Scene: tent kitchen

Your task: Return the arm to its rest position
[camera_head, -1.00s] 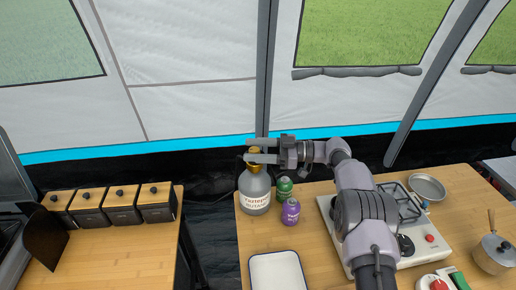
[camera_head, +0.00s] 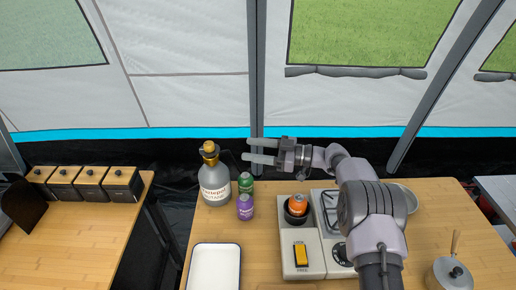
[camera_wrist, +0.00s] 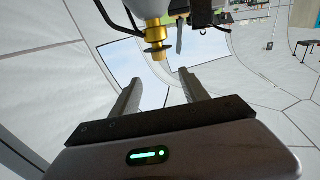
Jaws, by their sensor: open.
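My arm reaches over the right counter in the head view. My gripper (camera_head: 248,150) points left, with its two fingers apart and nothing between them. It is above and behind the counter in the picture, to the right of the large grey bottle (camera_head: 214,185) with its brass top. In the wrist view the two fingers of my gripper (camera_wrist: 160,88) are spread. A brass valve under a pale rounded body (camera_wrist: 155,40) shows at the top of the wrist view, beyond the fingers.
A green canister (camera_head: 245,182) and a purple canister (camera_head: 245,207) stand beside the bottle. A white tray (camera_head: 214,270) and a pot (camera_head: 450,274) are on the counter. Dark boxes (camera_head: 122,184) line the left counter.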

